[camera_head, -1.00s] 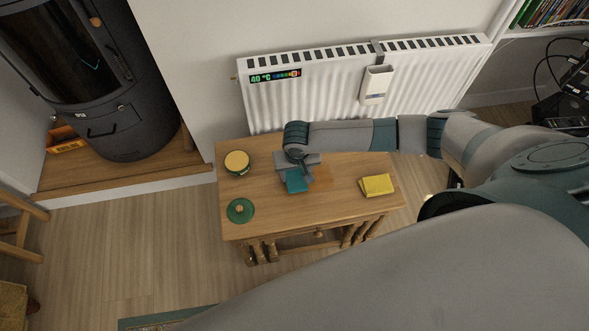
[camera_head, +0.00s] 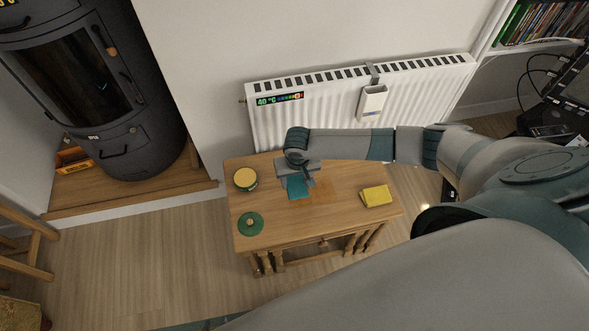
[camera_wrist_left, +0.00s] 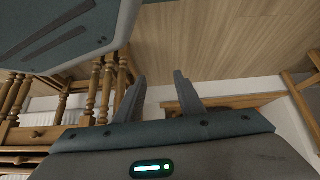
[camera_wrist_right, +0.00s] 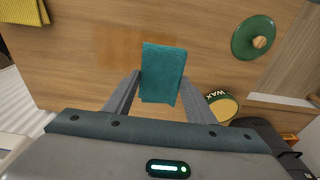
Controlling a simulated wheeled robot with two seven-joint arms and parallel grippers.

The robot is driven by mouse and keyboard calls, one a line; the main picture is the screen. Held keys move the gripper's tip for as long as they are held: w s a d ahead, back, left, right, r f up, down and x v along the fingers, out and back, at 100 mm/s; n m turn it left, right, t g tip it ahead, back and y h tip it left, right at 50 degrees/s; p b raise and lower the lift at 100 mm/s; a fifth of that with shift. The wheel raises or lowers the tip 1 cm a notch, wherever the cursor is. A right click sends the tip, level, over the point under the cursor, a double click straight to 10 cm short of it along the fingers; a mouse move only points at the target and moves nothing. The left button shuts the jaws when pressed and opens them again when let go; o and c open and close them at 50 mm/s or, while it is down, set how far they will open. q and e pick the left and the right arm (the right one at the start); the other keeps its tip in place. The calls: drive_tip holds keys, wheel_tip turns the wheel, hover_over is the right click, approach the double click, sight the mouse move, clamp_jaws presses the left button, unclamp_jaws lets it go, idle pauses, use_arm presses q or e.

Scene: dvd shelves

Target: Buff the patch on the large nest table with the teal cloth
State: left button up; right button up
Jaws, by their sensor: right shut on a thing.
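The teal cloth (camera_head: 297,187) is held by my right gripper (camera_head: 296,176) over the wooden nest table (camera_head: 283,230). In the right wrist view the cloth (camera_wrist_right: 163,75) sits between the two fingers of the gripper (camera_wrist_right: 161,78). The patch is a faint orange-brown stain (camera_head: 322,191) on the table top, just right of the cloth in the head view. In the right wrist view the patch (camera_wrist_right: 122,47) lies to the left of the cloth. I cannot tell whether the cloth touches the wood. My left gripper (camera_wrist_left: 159,76) is open and empty, away from the table top.
On the table are a yellow cloth (camera_head: 376,196), a wax tin (camera_head: 245,178) and a green lid (camera_head: 250,223) with a knob. A white radiator (camera_head: 310,123) stands behind the table. A black stove (camera_head: 105,95) is at the left.

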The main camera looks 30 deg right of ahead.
drive_tip(key=shift+d+r, duration=0.1)
drive_tip(key=shift+r, duration=0.1)
drive_tip(key=shift+r+p, duration=0.5)
drive_tip(key=shift+p, duration=0.15)
drive_tip(key=shift+r+p, duration=0.3)
use_arm(q)
drive_tip(key=s+a+f+g, duration=0.2)
drive_tip(key=s+a, duration=0.2)
drive_tip(key=s, duration=0.3)
drive_tip(key=shift+f+y, duration=0.4)
